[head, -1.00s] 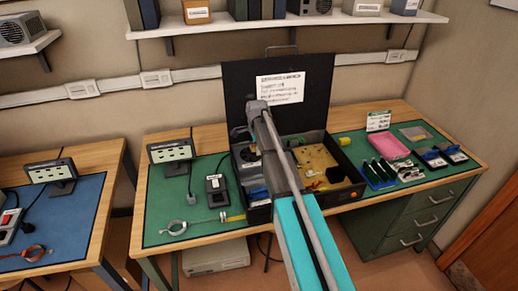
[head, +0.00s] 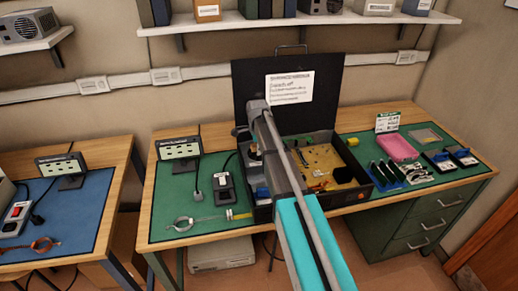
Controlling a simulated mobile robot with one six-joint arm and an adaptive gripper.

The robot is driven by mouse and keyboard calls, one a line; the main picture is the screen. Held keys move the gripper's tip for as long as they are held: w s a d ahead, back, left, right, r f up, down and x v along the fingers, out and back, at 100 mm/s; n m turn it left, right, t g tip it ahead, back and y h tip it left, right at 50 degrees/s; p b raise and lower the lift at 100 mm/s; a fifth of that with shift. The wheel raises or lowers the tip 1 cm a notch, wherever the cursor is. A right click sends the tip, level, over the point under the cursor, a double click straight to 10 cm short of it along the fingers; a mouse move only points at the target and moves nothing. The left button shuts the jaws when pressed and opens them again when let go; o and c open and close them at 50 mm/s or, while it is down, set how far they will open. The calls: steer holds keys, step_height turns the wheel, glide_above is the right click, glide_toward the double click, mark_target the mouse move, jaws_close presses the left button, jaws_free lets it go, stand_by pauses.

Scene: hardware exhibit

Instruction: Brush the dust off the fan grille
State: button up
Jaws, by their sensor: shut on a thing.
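A grey metal box with a round fan grille (head: 22,28) sits on the small left wall shelf, cut by the picture's edge. Another grey box with a grille (head: 320,5) stands on the upper shelf, cut by the top edge. I cannot tell dust on either. No brush can be made out. My arm reaches up from the bottom edge to the open black case; its far end hides my gripper and whatever it holds.
A blue-matted bench (head: 75,222) stands at left.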

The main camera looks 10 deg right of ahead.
mark_target(250, 154)
steer(key=shift+a, duration=1.6)
steer(key=shift+w+r, duration=0.1)
steer(key=shift+r, duration=0.1)
step_height(250, 154, up, 6)
steer(key=p, duration=0.6)
steer(key=shift+f, duration=0.1)
step_height(250, 154, up, 3)
steer(key=p, duration=0.3)
